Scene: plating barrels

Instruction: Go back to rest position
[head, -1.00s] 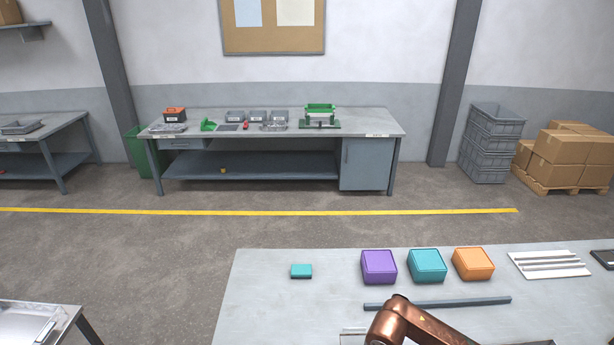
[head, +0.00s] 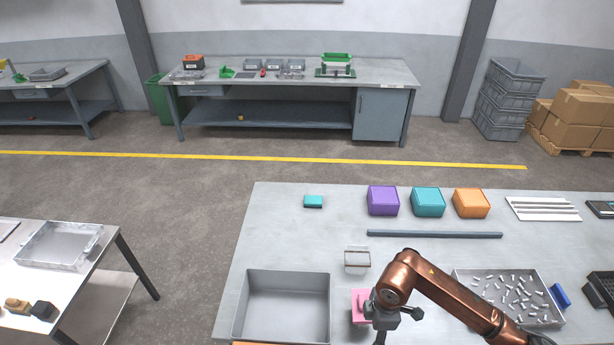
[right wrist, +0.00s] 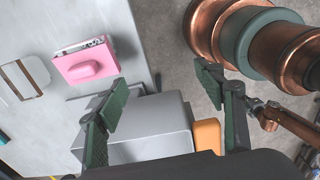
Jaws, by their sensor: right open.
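My right gripper (right wrist: 168,108) is open in the right wrist view, with nothing between its two dark green finger pads. Below and beyond the fingers are a grey bin (right wrist: 165,115), an orange object (right wrist: 206,135) and a pink box (right wrist: 86,65). In the head view my copper right arm comes in from the lower right. Its dark grey end hangs beside the pink box (head: 360,300), partly covering it, and the fingers are not clear there. My left gripper is in neither view.
The table holds the grey bin (head: 287,275), a tray of small metal parts (head: 462,312), a grey bar (head: 435,235), and purple (head: 383,201), teal (head: 428,202) and orange (head: 471,204) boxes. A side table (head: 108,268) stands at left, with floor between.

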